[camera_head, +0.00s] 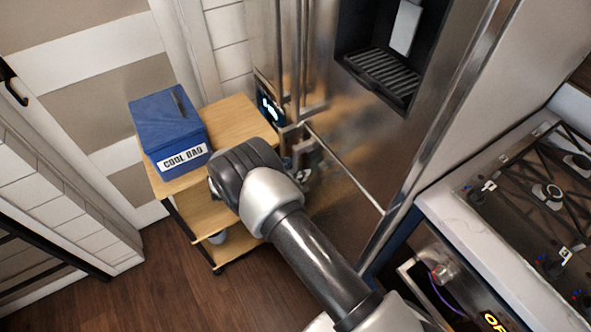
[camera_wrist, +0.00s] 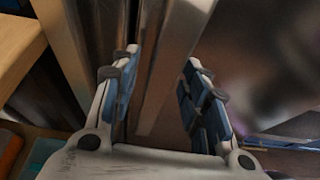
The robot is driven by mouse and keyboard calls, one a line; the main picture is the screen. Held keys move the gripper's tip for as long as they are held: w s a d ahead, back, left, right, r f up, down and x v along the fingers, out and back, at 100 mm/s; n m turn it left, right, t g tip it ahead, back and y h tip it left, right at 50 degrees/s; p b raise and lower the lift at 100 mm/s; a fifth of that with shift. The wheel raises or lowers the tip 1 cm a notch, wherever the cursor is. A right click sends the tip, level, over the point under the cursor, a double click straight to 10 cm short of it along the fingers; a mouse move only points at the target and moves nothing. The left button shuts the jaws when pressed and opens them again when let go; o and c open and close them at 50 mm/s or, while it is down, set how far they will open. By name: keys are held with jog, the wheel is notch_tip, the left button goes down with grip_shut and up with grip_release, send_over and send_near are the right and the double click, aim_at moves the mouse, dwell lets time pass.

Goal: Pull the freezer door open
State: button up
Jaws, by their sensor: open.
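The stainless-steel refrigerator (camera_head: 345,150) stands at the centre, with a dark dispenser recess in its front. Upright bar handles (camera_head: 304,60) run down its front left of the dispenser. I cannot tell for certain which panel is the freezer door. My gripper (camera_head: 303,158) is at the fridge front, near the lower end of the handles, partly hidden by my wrist. In the wrist view, my gripper (camera_wrist: 160,62) is open, with blue-padded fingers apart. A pale metal bar (camera_wrist: 172,70) runs between or just beyond the fingers; contact is not clear.
A wooden trolley (camera_head: 245,118) carrying a blue cool bag (camera_head: 168,128) stands close left of the fridge. A white counter (camera_head: 480,235) with a gas hob (camera_head: 545,190) is at the right. Wooden floor (camera_head: 165,285) is open at lower left.

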grip_shut()
dwell(0.4)
